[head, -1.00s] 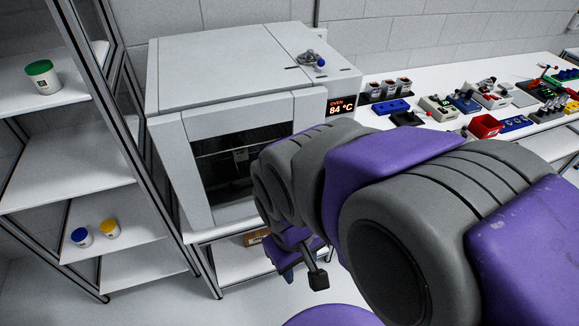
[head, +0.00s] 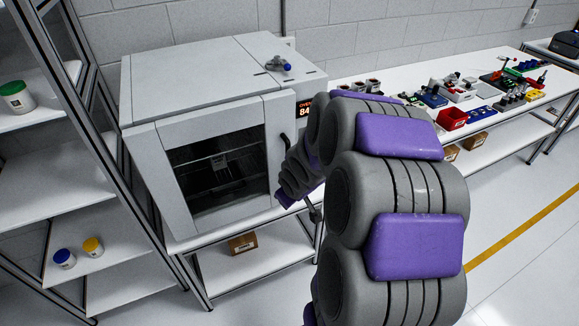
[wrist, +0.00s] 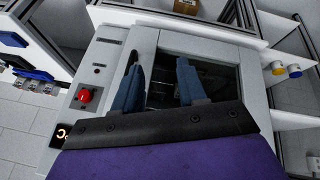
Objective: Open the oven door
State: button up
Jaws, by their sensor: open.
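The white oven (head: 200,70) stands on the left bench. Its door (head: 183,203) has a dark window and looks shut. The black door handle (head: 284,143) shows at the door's right edge, partly hidden behind my arm. In the wrist view, the dark handle (wrist: 134,57) is at the tip of the left finger, left of the window. My gripper (wrist: 158,62) has two blue fingers spread apart, with nothing seen between them. They point at the oven front (wrist: 146,42). I cannot tell whether the left finger touches the handle. In the head view my arm hides most of the gripper.
A red button (wrist: 86,96) sits on the oven's front panel beside the door. A shelf rack (head: 80,190) with jars stands close to the oven's left. A bench (head: 400,95) with several small items runs right. A cardboard box (head: 243,243) lies under the oven. Floor at right is clear.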

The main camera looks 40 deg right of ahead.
jog(key=w+d+f+t+y, duration=0.1)
jog(key=w+d+f+t, duration=0.4)
jog(key=d+f, duration=0.15)
jog(key=s+d+f+m+t+b, duration=0.1)
jog(key=s+d+t, duration=0.5)
jog(key=t, duration=0.2)
jog(key=shift+m+y, duration=0.3)
jog(key=w+b, duration=0.1)
jog(key=w, duration=0.5)
jog(key=w+b, duration=0.1)
jog(key=w, duration=0.4)
jog(key=w+b, duration=0.1)
jog(key=w, duration=0.5)
jog(key=shift+w+d+f, duration=0.1)
jog(key=shift+w+d, duration=0.15)
jog(key=shift+w, duration=0.05)
jog(key=shift+w+a, duration=0.1)
jog(key=shift+a, duration=0.3)
jog(key=shift+d, duration=0.2)
grip_shut()
